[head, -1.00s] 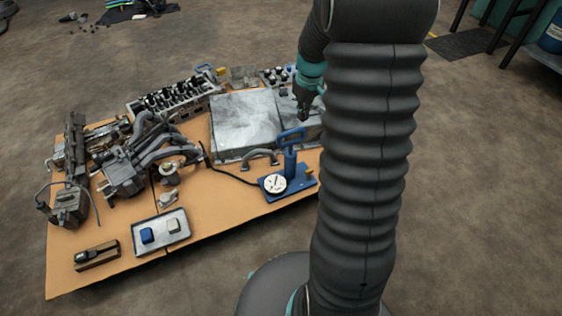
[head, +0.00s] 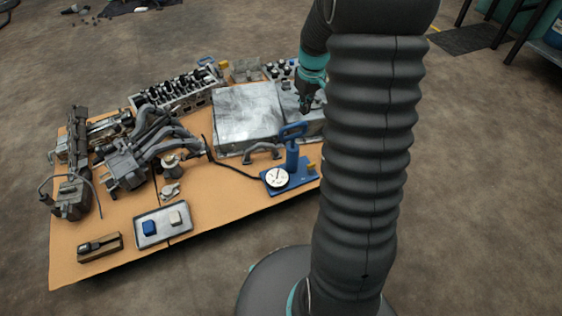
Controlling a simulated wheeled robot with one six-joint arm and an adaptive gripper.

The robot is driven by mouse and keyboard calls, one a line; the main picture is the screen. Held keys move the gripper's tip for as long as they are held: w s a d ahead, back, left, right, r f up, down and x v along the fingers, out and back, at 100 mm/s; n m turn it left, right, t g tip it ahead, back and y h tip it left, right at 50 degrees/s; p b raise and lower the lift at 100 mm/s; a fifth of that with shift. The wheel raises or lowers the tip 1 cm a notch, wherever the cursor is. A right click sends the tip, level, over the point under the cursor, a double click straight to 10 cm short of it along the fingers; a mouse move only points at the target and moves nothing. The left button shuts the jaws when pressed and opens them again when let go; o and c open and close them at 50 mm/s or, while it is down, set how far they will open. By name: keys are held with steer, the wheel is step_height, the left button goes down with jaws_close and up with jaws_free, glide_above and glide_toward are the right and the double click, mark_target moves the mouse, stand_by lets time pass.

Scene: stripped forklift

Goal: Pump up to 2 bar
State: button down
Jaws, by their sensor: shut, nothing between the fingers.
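A blue hand pump stands upright on the table, with a blue base (head: 299,184), a blue cylinder (head: 292,157) and a blue loop handle (head: 293,131) on top. A round white gauge (head: 277,178) sits at its left front; its reading is too small to tell. A black hose (head: 232,170) runs from it to the left. My gripper (head: 305,108) is shut and empty, pointing down just above and behind the pump handle, over the grey metal case. It looks apart from the handle, though the depth is hard to judge. My arm hides the right end of the table.
A large grey metal case (head: 248,118) lies behind the pump. Engine parts (head: 130,165) crowd the left, with a cylinder head (head: 175,90) at the back. A tray (head: 180,235) holds a blue and a white block. A wooden block (head: 100,247) lies at front left.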

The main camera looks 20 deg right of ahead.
mark_target(295, 126)
steer(key=w, duration=0.1)
steer(key=w+f, duration=0.1)
steer(key=w, duration=0.1)
steer(key=shift+a+f, duration=0.35)
steer(key=shift+f, duration=0.1)
steer(key=shift+w+a+f+b, duration=0.1)
steer(key=shift+w+f+b, duration=0.1)
steer(key=shift+f+b, duration=1.2)
steer(key=shift+w+f+b, duration=0.2)
steer(key=shift+f+b, duration=0.45)
steer(key=shift+f, duration=1.35)
